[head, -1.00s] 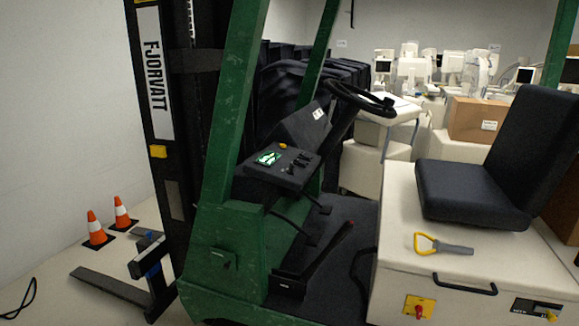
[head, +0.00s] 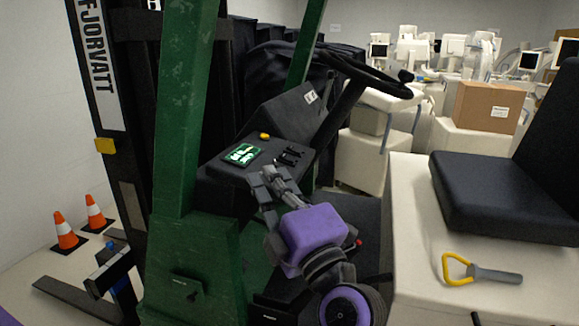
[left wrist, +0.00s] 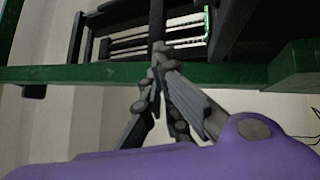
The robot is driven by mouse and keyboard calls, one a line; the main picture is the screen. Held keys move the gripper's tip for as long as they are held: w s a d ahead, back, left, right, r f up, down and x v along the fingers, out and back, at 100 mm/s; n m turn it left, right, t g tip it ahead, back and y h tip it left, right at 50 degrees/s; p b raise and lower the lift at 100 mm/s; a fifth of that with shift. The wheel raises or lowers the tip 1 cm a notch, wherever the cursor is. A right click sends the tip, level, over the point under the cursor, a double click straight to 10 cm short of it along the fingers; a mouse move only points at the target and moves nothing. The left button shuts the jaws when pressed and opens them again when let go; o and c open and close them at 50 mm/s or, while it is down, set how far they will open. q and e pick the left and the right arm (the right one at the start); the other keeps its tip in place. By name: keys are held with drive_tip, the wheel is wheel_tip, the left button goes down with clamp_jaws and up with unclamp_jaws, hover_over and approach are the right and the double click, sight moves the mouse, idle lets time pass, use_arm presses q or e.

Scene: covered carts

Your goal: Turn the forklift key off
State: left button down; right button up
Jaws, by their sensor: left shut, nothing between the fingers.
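The green forklift's dark dashboard (head: 225,170) carries a lit green-and-white display (head: 242,154), a yellow knob (head: 264,136) and small black levers (head: 291,156). I cannot make out the key on it. My left gripper (head: 262,178), with a purple body, is in front of the dashboard's near edge, below the display and levers in the head view. Its grey fingers are shut and empty. In the left wrist view the fingertips (left wrist: 158,58) meet in front of a green forklift bar (left wrist: 100,74). My right gripper is in neither view.
Green posts (head: 184,100) and the black mast stand left of my left arm. The steering wheel (head: 365,75) is above right of it. Two cones (head: 65,232) stand at far left.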

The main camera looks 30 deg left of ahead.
use_arm(q)
drive_tip(key=w+a+f+g+h+p, duration=0.1)
drive_tip(key=w+a+f+g+p, duration=0.15)
drive_tip(key=a, duration=0.75)
drive_tip(key=shift+m, duration=0.3)
drive_tip(key=w+d, duration=0.1)
drive_tip(key=w, duration=0.1)
drive_tip(key=w+d+b, duration=0.1)
drive_tip(key=w, duration=0.1)
drive_tip(key=shift+d+f, duration=0.25)
drive_tip(key=shift+d, duration=0.1)
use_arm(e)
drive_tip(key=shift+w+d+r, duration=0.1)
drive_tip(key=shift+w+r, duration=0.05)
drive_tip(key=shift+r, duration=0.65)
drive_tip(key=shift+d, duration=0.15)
